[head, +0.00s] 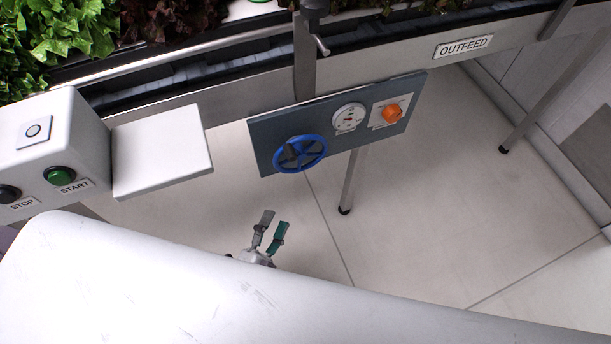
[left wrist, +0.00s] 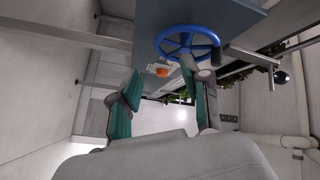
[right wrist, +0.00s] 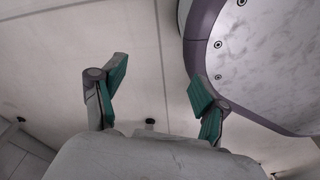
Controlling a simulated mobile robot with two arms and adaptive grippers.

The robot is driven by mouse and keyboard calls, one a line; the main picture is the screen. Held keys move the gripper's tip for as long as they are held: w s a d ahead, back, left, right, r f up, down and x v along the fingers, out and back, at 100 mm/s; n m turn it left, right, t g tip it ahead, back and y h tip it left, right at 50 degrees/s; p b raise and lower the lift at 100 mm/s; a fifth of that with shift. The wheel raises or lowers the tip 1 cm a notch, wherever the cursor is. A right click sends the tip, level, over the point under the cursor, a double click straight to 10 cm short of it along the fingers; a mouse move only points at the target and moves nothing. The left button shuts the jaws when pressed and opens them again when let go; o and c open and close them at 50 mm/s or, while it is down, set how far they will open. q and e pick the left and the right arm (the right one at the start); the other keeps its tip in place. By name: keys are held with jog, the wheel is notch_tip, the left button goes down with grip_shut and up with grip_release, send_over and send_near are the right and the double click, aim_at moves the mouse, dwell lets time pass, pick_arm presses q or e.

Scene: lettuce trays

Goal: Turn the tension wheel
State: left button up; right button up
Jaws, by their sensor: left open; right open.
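The tension wheel (head: 301,153) is a blue spoked handwheel on a dark blue-grey panel (head: 264,143) under the conveyor edge. It also shows in the left wrist view (left wrist: 187,35), above the gripper. My left gripper (head: 272,222) is open and empty, below the wheel in the head view and apart from it. In the left wrist view its fingers (left wrist: 158,92) are spread, with the right finger in front of the wheel's lower rim. My right gripper (right wrist: 155,83) is open and empty over the floor in the right wrist view and is not visible in the head view.
The panel also carries a round gauge (head: 348,118) and an orange knob (head: 391,113). A control box with a green START button (head: 60,176) and a white shelf (head: 161,153) stand left. A metal leg (head: 350,181) is behind the panel. Floor to the right is clear.

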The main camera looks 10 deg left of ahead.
aim_at(291, 155)
pick_arm(q)
notch_tip(291, 155, up, 8)
jog(key=m+t, duration=0.1)
jog(key=t, duration=0.2)
jog(key=x, duration=1.2)
jog(key=shift+w+r, duration=0.15)
jog(key=shift+w, duration=0.25)
pick_arm(e)
jog(key=shift+s+d+f, duration=0.35)
jog(key=shift+d+f, duration=0.05)
jog(key=shift+f, duration=0.3)
pick_arm(q)
grip_shut()
pick_arm(e)
jog(key=shift+s, duration=0.1)
